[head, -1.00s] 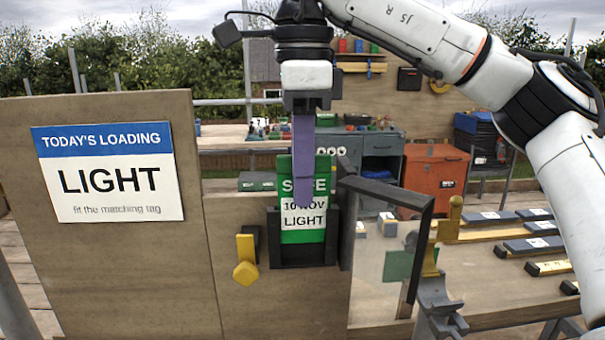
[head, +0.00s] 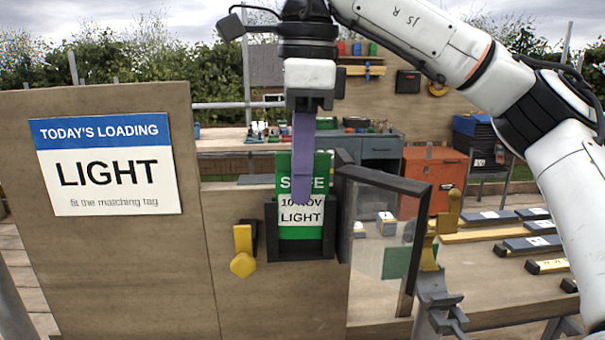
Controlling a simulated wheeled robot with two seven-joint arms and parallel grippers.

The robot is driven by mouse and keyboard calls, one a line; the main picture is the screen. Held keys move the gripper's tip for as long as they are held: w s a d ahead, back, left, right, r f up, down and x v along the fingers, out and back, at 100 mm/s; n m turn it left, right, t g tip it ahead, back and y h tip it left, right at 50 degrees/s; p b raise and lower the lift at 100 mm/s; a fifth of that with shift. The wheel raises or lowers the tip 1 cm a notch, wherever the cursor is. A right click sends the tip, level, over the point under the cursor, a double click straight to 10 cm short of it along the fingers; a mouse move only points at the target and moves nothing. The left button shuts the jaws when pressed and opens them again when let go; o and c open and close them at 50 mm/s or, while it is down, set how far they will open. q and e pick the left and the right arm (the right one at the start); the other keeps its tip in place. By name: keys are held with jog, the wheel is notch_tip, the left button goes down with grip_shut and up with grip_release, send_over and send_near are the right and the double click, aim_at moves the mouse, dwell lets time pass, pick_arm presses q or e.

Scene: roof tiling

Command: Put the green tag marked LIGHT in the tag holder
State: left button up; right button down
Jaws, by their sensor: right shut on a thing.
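The green tag (head: 314,222) has a white label reading 10 NOV LIGHT, with SAFE partly covered by a finger. It stands upright with its lower part inside the black tag holder (head: 300,248) on the wooden board. My right gripper (head: 303,195) comes down from above and is shut on the tag's upper part, its purple finger in front. The holder's clear, dark-framed door (head: 408,255) stands open to the right. My left gripper is not in view.
A sign (head: 108,164) on the board reads TODAY'S LOADING LIGHT. A yellow latch (head: 243,250) sits left of the holder. A yellow and grey bracket (head: 432,275) stands by the door's free edge. Benches and an orange cabinet (head: 432,180) are behind.

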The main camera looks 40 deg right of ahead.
jog(key=c, duration=2.3)
grip_release()
jog(key=f, duration=0.2)
jog(key=shift+s+a+f+g, duration=0.1)
jog(key=shift+s+f+g, duration=0.15)
jog(key=shift+f+g, duration=0.15)
jog(key=o, duration=0.5)
jog(key=shift+s+a+r, duration=0.2)
jog(key=shift+s, duration=0.05)
jog(key=r+p, duration=0.1)
jog(key=r, duration=0.1)
jog(key=r+p, duration=0.1)
jog(key=r, duration=0.1)
jog(key=r+p, duration=0.1)
jog(key=r, duration=0.1)
jog(key=shift+w+d+r, duration=0.2)
jog(key=shift+w+r, duration=0.1)
jog(key=shift+w, duration=0.1)
notch_tip(320, 180, up, 6)
jog(key=s+p, duration=0.1)
jog(key=p, duration=0.1)
jog(key=shift+s+a+t, duration=0.15)
jog(key=shift+s+t, duration=0.05)
jog(key=shift+t, duration=0.1)
